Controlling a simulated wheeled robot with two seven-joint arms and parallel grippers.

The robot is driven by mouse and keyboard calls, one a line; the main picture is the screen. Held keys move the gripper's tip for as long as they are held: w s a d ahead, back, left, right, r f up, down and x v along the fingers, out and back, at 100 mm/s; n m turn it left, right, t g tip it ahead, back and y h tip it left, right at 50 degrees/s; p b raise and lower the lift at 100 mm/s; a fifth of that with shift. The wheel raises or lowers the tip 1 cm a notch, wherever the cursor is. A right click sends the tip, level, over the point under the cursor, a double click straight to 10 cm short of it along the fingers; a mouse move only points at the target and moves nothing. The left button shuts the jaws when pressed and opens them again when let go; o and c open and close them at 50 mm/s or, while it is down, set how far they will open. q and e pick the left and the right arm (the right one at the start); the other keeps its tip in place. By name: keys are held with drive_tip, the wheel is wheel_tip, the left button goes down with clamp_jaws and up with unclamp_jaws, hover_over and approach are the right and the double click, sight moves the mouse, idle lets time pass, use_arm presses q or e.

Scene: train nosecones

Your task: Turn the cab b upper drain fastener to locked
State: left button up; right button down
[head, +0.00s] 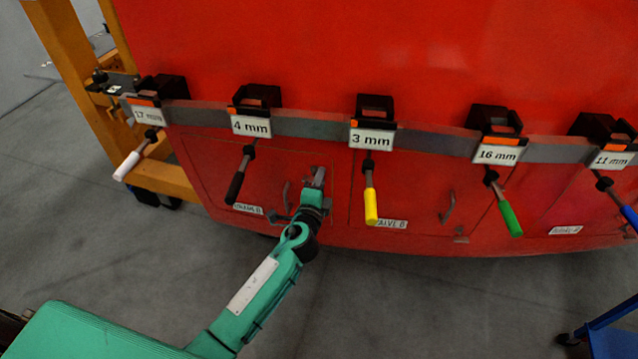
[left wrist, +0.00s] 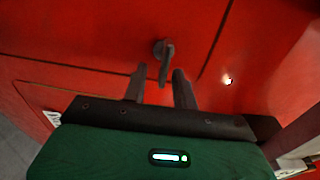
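In the left wrist view, a dark fastener (left wrist: 164,55) with a short lever sits on the red panel. Its lever hangs roughly downward in that picture, slightly tilted. My left gripper (left wrist: 160,78) has its two fingers apart, and the lever's lower end lies between the fingertips. I see a gap on each side of it; contact is not clear. In the head view, my left gripper (head: 318,178) is at the red panel near the right edge of a hatch door (head: 225,175), and it hides the fastener there. My right gripper is not in view.
A grey rail (head: 305,127) crosses the red nosecone with several black holders labelled by size, such as the 3 mm label (head: 372,139). Tools hang below, including a yellow-handled one (head: 371,206) right of my gripper and a black-handled one (head: 235,187) left of it.

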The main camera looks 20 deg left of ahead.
use_arm(q)
drive_tip(key=s+b, duration=0.3)
drive_tip(key=s, duration=1)
drive_tip(key=shift+s+d, duration=0.3)
drive_tip(key=shift+s, duration=0.1)
drive_tip(key=shift+f, duration=0.1)
wheel_tip(320, 180, down, 23)
drive_tip(key=s+a+n+g, duration=0.1)
drive_tip(key=s+n+g, duration=0.2)
drive_tip(key=g, duration=0.2)
drive_tip(key=s+a+f+n+g, duration=0.15)
drive_tip(key=s+f, duration=0.25)
drive_tip(key=f, duration=0.4)
drive_tip(key=s+a+f+n+g, duration=0.1)
drive_tip(key=s+f+n+g, duration=0.15)
drive_tip(key=s+f, duration=0.45)
drive_tip(key=s+a+f+n+g, duration=0.2)
drive_tip(key=s+f, duration=0.5)
drive_tip(key=s, duration=0.3)
drive_tip(key=s+a+f+n+g, duration=0.2)
drive_tip(key=s+f+n+g, duration=0.1)
drive_tip(key=s+f, duration=0.4)
drive_tip(key=s+a+f+n+g, duration=0.2)
drive_tip(key=s+f, duration=0.5)
drive_tip(key=s, duration=0.7)
drive_tip(key=shift+a+f+n+g+h, duration=0.3)
drive_tip(key=shift+f+n+g, duration=0.15)
drive_tip(key=shift+n, duration=0.25)
